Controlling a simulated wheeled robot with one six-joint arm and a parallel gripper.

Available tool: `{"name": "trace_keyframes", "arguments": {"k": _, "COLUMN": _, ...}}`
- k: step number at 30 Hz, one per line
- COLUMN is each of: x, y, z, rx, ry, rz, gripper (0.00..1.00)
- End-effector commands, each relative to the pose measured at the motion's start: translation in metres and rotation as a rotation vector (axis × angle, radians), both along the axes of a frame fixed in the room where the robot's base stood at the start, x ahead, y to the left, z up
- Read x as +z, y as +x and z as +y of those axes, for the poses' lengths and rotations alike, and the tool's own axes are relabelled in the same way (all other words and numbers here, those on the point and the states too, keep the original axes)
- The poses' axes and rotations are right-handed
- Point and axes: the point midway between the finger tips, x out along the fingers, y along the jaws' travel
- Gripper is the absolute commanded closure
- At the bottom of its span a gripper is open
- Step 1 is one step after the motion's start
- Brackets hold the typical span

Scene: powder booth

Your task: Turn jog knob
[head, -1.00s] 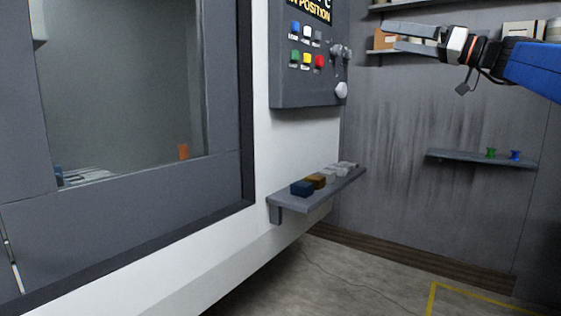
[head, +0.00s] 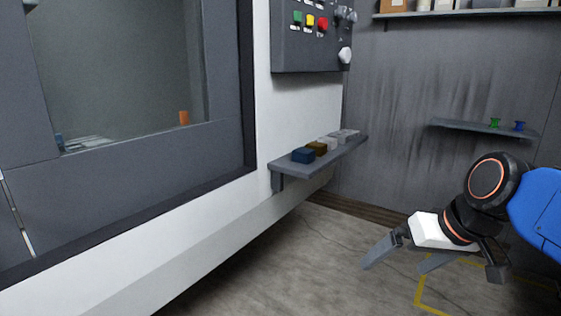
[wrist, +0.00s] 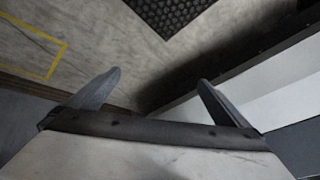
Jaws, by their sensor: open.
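A grey control panel (head: 290,51) with coloured buttons is on the white machine wall, cut off by the top edge of the head view. A white round knob (head: 345,55) sticks out at its lower right, and small grey knobs (head: 345,14) sit above it. I cannot tell which one is the jog knob. My gripper (head: 401,268) is open and empty at the lower right of the head view, well below and to the right of the panel. In the wrist view its two fingers (wrist: 155,85) are spread apart over the floor.
A small shelf (head: 343,152) with several blocks juts from the machine below the panel. A back-wall shelf (head: 470,130) holds a green and a blue spool. A higher shelf (head: 470,12) holds boxes. A dark mat (wrist: 172,12) lies on the floor. The floor near my gripper is clear.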

Motion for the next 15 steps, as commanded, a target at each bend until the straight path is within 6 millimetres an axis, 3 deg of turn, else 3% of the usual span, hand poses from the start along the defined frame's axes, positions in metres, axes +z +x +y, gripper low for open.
{"name": "trace_keyframes", "arguments": {"k": 1, "x": -0.022, "y": -0.018, "z": -0.007, "rx": -0.015, "ry": -0.047, "rz": 0.018, "gripper": 0.0}}
{"name": "trace_keyframes", "arguments": {"k": 3, "x": -0.049, "y": -0.038, "z": -0.019, "rx": -0.041, "ry": -0.11, "rz": 0.038, "gripper": 0.0}}
{"name": "trace_keyframes", "arguments": {"k": 8, "x": -0.087, "y": -0.066, "z": -0.04, "rx": -0.081, "ry": -0.21, "rz": 0.054, "gripper": 0.0}}
{"name": "trace_keyframes", "arguments": {"k": 13, "x": -0.099, "y": -0.074, "z": -0.048, "rx": -0.095, "ry": -0.246, "rz": 0.055, "gripper": 0.35}}
{"name": "trace_keyframes", "arguments": {"k": 15, "x": -0.098, "y": -0.073, "z": -0.048, "rx": -0.095, "ry": -0.245, "rz": 0.056, "gripper": 0.35}}
